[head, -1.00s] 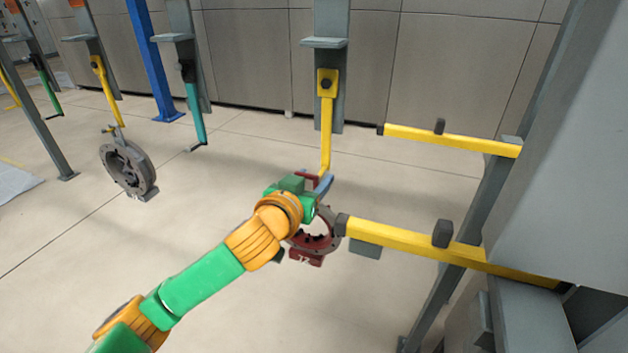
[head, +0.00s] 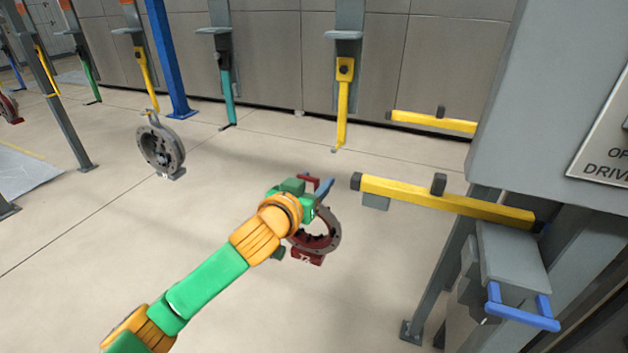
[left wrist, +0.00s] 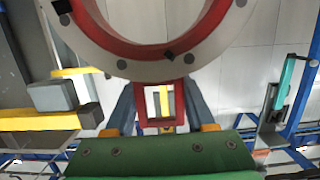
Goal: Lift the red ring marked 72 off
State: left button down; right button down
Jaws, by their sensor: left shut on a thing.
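The red ring marked 72 (head: 322,245) hangs in the air at the end of my left arm in the head view, apart from the yellow hook (head: 342,115) behind it. My left gripper (head: 316,184) is shut on the ring's top part; the arm partly hides the ring's left side. In the left wrist view the ring (left wrist: 160,52) fills the top, with its red square loop between the dark fingers of my left gripper (left wrist: 158,108). My right gripper is in neither view.
Yellow bars (head: 440,200) with dark end caps stick out from the grey station at right, close beside the ring. A grey ring (head: 160,150) hangs on another yellow hook at left. A teal hook (head: 228,90) is empty. The floor below is clear.

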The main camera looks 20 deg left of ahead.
pick_arm(q)
jog(key=shift+p+v, duration=0.3)
jog(key=shift+v, duration=0.65)
jog(key=f+p+v, duration=0.2)
jog(key=p+v, duration=0.5)
jog(key=v, duration=0.4)
jog(key=shift+s+f, duration=0.15)
jog(key=shift+s, duration=0.4)
